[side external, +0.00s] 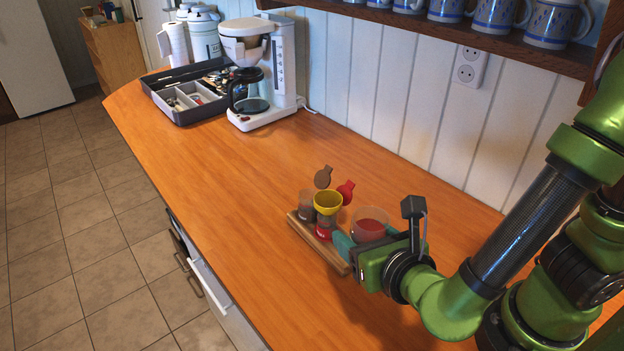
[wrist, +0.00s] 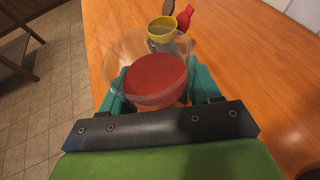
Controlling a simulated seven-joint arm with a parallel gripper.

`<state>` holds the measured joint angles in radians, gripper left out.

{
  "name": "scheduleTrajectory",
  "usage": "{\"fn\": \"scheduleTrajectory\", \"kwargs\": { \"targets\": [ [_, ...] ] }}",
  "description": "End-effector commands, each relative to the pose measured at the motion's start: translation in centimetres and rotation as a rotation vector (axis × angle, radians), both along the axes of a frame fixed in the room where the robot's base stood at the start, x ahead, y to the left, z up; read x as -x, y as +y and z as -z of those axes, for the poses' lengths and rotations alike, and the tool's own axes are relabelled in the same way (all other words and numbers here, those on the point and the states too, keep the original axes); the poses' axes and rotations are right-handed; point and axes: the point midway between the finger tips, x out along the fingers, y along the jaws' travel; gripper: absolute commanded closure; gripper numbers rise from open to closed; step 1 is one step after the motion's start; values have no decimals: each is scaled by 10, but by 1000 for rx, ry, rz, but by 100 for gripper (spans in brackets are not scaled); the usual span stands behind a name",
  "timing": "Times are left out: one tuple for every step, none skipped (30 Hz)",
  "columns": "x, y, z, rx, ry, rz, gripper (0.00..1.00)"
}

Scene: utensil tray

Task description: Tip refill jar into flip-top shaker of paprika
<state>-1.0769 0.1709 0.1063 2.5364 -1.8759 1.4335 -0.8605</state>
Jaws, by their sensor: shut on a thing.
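The refill jar (side external: 370,222) is clear and holds red powder. My gripper (wrist: 157,90) is shut around it, with a teal finger on each side. The jar (wrist: 155,76) looks about upright, and its powder stays inside. Just left of it in the side view stands the paprika shaker (side external: 325,234), with a red label and its red flip-top lid (side external: 346,192) open. A yellow funnel (side external: 327,203) sits in its mouth; the funnel also shows beyond the jar in the wrist view (wrist: 162,30).
A second shaker (side external: 306,206) with an open brown lid (side external: 323,177) stands beside the paprika one. A wooden board (side external: 331,259) lies under the shakers. A coffee maker (side external: 258,75) and a grey utensil tray (side external: 183,118) are at the far end. The counter between is clear.

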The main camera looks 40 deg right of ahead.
Motion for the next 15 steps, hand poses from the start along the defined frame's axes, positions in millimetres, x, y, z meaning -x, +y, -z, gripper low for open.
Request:
{"fn": "scheduleTrajectory", "kwargs": {
  "targets": [
    [0, 0, -10, -9, -4, 2, 75],
    [0, 0, -15, -10, -6, 1, 75],
    [0, 0, -20, -10, -6, 1, 75],
    [0, 0, -23, -10, -6, 1, 75],
    [0, 0, -27, -12, -6, 2, 75],
    [0, 0, -33, -12, -7, 1, 75],
    [0, 0, -37, -13, -8, 1, 75],
    [0, 0, -41, -13, -8, 1, 75],
    [0, 0, -46, -14, -8, 2, 75],
    [0, 0, -49, -14, -8, 2, 75],
    [0, 0, -53, -14, -9, 2, 75],
    [0, 0, -59, -15, -10, 2, 75],
    [0, 0, -62, -16, -11, 2, 75],
    [0, 0, -66, -17, -11, 3, 75],
    [-6, 1, -63, -12, -7, 24, 75]
  ]
}}
